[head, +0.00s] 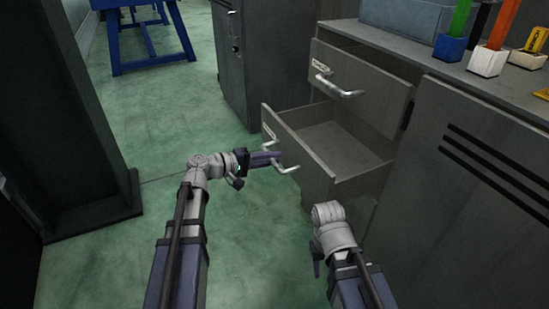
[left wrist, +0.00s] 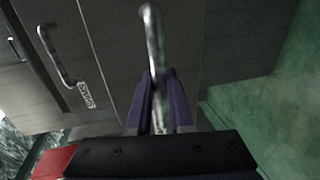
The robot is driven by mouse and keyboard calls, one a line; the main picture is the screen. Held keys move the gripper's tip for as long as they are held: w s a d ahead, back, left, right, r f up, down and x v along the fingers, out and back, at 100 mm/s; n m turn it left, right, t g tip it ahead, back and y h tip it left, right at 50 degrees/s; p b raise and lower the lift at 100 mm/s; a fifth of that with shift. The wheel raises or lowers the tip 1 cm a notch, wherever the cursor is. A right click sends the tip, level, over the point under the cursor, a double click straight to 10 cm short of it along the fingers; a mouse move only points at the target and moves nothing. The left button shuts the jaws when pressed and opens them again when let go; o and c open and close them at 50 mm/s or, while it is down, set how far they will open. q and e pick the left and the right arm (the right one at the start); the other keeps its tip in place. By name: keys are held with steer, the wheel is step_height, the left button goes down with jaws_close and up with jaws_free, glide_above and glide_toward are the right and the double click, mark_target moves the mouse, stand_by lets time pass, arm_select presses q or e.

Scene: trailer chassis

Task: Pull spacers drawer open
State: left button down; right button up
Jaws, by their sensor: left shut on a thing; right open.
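A grey lower drawer (head: 322,178) stands pulled out from the cabinet, and its inside looks empty. Its front carries a pale label too small to read and a metal bar handle (head: 286,168). My left gripper (head: 270,158) is at that front, with its fingers shut on the handle. In the left wrist view, the purple fingers (left wrist: 160,100) close around the metal bar (left wrist: 154,50). Above it, another drawer (head: 358,84) has its own handle and label, which I cannot read. My right arm's wrist shows right of the open drawer's lower end; its fingers are hidden.
The cabinet top (head: 440,62) bears a grey bin (head: 410,14) and coloured upright pieces in small holders. A slotted cabinet door (head: 470,165) is at the right. A dark post (head: 70,120) stands at the left. Green floor (head: 150,130) is clear between post and drawer.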

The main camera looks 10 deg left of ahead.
arm_select(q)
steer(key=c, duration=0.8)
jaws_free()
steer(key=p+v, duration=0.1)
steer(key=v, duration=0.6)
steer(key=shift+s+a+p, duration=0.25)
steer(key=shift+a+p, duration=0.05)
